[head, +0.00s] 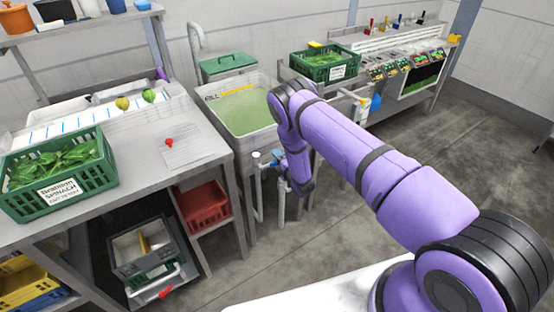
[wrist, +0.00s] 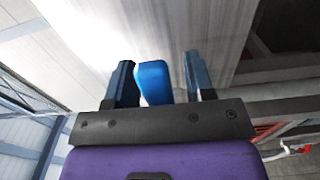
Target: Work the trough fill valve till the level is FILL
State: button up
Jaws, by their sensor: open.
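The trough (head: 250,141) stands at the middle of the head view and holds green water (head: 246,112). A FILL label (head: 212,97) and a yellow strip (head: 238,91) show at its back left; I cannot tell the exact level against the mark. White pipework with a blue part (head: 277,154), seemingly the fill valve, is at the trough's front. My gripper (head: 300,188) is low beside that pipework, partly hidden by my arm. In the wrist view, my gripper (wrist: 157,62) is open, with a blue handle (wrist: 153,84) between its fingers, nearer the left finger. Contact is not clear.
A steel table with a green spinach crate (head: 65,192) is at left. A red crate (head: 204,206) and grey bin (head: 148,246) sit below. A green-lidded bin (head: 228,66) and a green crate (head: 325,64) stand behind. Floor at right is clear.

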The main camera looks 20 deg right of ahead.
grip_shut()
jog(key=shift+r, duration=0.1)
jog(key=shift+s+a+r+n, duration=0.1)
jog(key=shift+a+r+n, duration=0.1)
jog(key=shift+r+n, duration=0.7)
jog(key=shift+a+r+n, duration=0.15)
jog(key=shift+r+n, duration=0.3)
jog(key=shift+n, duration=0.8)
jog(key=shift+s+a+r+n, duration=0.1)
jog(key=shift+a+r+n, duration=0.1)
jog(key=shift+r+n, duration=0.7)
jog(key=shift+f, duration=0.15)
